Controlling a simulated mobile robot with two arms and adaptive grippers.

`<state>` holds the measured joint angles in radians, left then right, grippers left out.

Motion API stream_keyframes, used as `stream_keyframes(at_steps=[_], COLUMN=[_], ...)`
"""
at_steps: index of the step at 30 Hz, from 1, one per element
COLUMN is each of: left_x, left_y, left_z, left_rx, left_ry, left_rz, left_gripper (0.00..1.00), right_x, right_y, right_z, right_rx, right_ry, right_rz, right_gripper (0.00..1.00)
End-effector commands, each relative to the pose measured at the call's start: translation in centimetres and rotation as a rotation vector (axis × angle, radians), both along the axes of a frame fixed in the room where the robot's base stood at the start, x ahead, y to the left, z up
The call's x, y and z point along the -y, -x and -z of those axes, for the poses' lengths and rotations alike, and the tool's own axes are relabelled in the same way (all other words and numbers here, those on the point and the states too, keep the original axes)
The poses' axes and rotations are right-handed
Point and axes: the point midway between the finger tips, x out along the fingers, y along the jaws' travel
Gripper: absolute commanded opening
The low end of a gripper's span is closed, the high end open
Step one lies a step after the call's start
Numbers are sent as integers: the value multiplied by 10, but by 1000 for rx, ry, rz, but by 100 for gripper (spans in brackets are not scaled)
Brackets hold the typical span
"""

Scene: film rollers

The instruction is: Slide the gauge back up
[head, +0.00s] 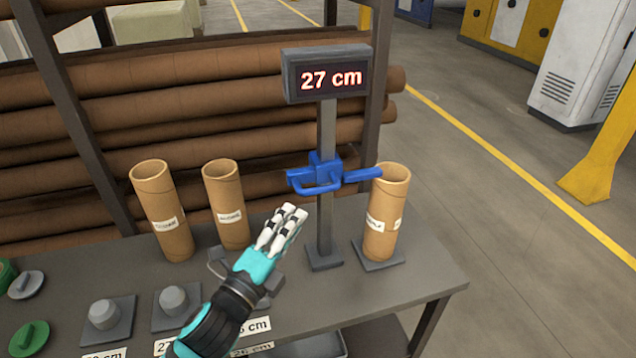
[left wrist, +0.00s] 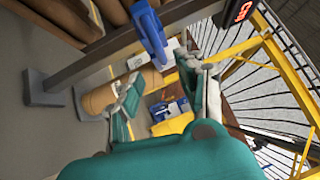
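The blue gauge (head: 322,172) is a slider with a loop handle on a grey upright post (head: 326,130). Its flat arm reaches right to the rim of a cardboard tube (head: 387,215); I cannot tell whether they touch. The display (head: 327,77) on top of the post reads 27 cm. My left gripper (head: 290,218) is below and left of the gauge handle, apart from it and empty. In the left wrist view, its fingers (left wrist: 165,92) stand apart, with the blue gauge (left wrist: 150,36) beyond them. My right gripper is in neither view.
Two labelled cardboard tubes, a left one (head: 162,210) and a middle one (head: 226,205), stand on the grey table (head: 420,282). Grey holders (head: 104,316) and green caps (head: 30,338) lie at front left. A rack of long brown rolls (head: 190,100) stands behind.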

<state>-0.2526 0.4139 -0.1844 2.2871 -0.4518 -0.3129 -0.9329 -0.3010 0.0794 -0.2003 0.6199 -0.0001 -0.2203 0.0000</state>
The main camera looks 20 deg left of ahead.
Motion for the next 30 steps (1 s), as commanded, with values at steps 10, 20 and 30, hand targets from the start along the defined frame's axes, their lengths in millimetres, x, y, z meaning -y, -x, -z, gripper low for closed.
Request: stream_keyframes(at_steps=[10, 20, 30], left_x=[14, 20, 20], left_y=[-72, -101, -101], left_z=[-13, -13, -13], left_rx=[1, -1, -1], left_ry=[2, 1, 1], left_rz=[-1, -1, -1], left_gripper=[38, 38, 29], right_x=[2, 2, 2], right_y=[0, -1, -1], right_z=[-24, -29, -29], right_rx=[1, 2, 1], right_ry=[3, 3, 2], right_rz=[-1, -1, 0], right_gripper=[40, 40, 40])
